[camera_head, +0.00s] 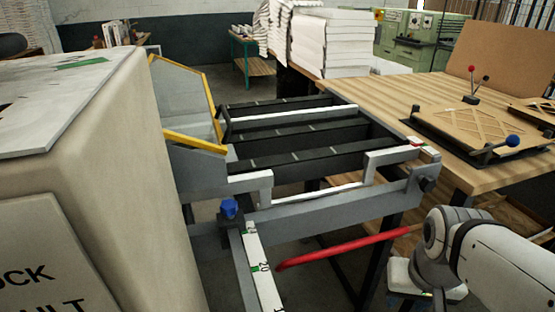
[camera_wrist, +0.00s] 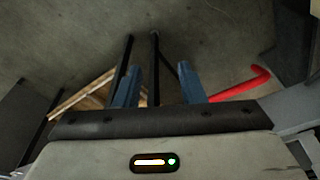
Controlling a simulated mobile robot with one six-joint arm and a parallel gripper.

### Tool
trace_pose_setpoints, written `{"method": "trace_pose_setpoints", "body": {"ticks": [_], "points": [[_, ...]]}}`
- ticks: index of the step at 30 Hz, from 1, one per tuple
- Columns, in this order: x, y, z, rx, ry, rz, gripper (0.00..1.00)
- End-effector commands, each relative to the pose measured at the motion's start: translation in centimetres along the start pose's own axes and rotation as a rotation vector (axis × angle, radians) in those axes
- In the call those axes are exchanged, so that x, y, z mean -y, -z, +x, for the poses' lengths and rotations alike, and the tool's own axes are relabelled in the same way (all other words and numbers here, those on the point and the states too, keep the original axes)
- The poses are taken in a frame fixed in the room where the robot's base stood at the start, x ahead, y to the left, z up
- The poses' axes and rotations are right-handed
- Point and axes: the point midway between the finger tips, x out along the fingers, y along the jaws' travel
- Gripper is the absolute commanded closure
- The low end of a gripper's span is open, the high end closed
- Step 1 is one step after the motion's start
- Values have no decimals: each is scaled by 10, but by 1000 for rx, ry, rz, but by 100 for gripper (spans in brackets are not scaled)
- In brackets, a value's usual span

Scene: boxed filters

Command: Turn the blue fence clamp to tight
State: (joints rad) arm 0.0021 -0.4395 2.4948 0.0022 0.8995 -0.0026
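The blue fence clamp (camera_head: 229,208) is a small blue knob on a dark mount. It sits at the top end of a rail with a white numbered scale (camera_head: 262,268), in front of the grey fence frame. How tight it is, I cannot tell. In the wrist view, the two blue fingers of my gripper (camera_wrist: 158,68) stand apart with nothing between them. They face the grey floor, and the clamp is not visible there. In the head view my white arm is at the lower right, well right of the clamp; the fingertips cannot be made out.
A red bar (camera_head: 345,246) lies between my arm and the scale rail; it also shows in the wrist view (camera_wrist: 240,86). A large beige machine cabinet (camera_head: 110,165) stands close left of the clamp. A wooden table (camera_head: 400,98) is at the right.

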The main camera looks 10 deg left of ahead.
Motion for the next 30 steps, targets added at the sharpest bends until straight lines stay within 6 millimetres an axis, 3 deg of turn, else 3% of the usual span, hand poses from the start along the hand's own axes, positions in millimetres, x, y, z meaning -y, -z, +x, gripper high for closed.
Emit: {"method": "trace_pose_setpoints", "body": {"ticks": [4, 7, 11, 15, 19, 24, 27, 30], "points": [[1, 2, -1, -1, 1, -5, 56], [11, 14, -9, -9, 4, -34, 48], [47, 48, -31, -36, 21, -136, 42], [115, 92, -61, -82, 51, -276, 42], [193, 117, -86, -126, 89, -401, 42], [282, 123, -110, -170, 140, -527, 42], [316, 119, -118, -186, 161, -572, 42], [335, 116, -122, -195, 174, -595, 42]]}}
